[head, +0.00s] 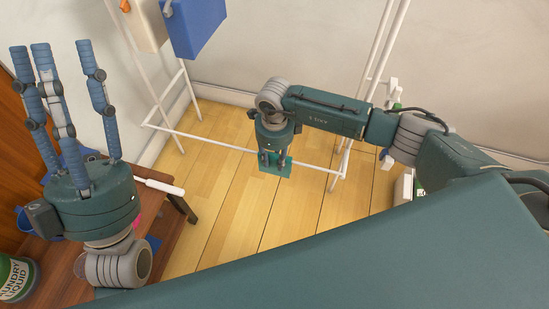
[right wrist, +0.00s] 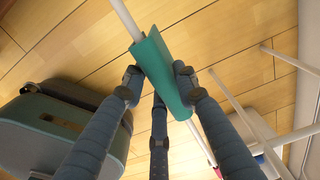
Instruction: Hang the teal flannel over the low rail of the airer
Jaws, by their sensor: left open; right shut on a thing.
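The teal flannel (head: 287,167) lies at the low rail (head: 222,145) of the white airer in the head view. In the right wrist view the flannel (right wrist: 160,70) is draped over the rail (right wrist: 126,18), which comes out at both ends of the cloth. My right gripper (head: 275,160) points down over the rail and is shut on the flannel; its fingers (right wrist: 157,84) lie on both sides of the cloth. Part of the flannel is hidden by the gripper in the head view. My left gripper (head: 65,58) is open, empty and pointing up, far left of the rail.
A blue cloth (head: 205,25) and a cream cloth (head: 145,22) hang higher on the airer. A brown wooden table (head: 165,222) at the left holds a laundry liquid tub (head: 14,276). The wooden floor (head: 225,215) around the low rail is mostly clear.

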